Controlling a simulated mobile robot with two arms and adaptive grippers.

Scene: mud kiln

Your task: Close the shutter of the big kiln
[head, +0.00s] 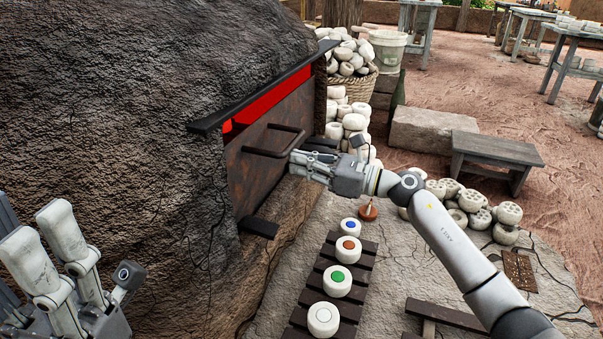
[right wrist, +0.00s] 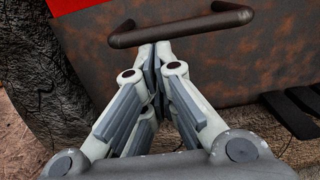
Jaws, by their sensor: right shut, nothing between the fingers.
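The big kiln (head: 120,75) is a dark, rough mound on the left in the head view. Its shutter (head: 243,170) is a rusty brown panel; a red glowing strip of opening (head: 275,98) shows above its upper edge. A dark bar handle (head: 266,153) sticks out from the shutter. My right gripper (head: 297,157) is shut and empty, its tips at the handle. In the right wrist view, the shut fingertips (right wrist: 155,47) are just under the handle bar (right wrist: 180,29); contact is unclear. My left gripper (head: 42,228) is open and empty at the lower left.
A dark ledge (head: 262,88) runs above the opening. A slatted rack (head: 314,284) with several white pots with coloured tops stands right of the kiln. White pots (head: 345,112) and a basket (head: 352,87) are behind my right arm. A low bench (head: 493,150) stands farther right.

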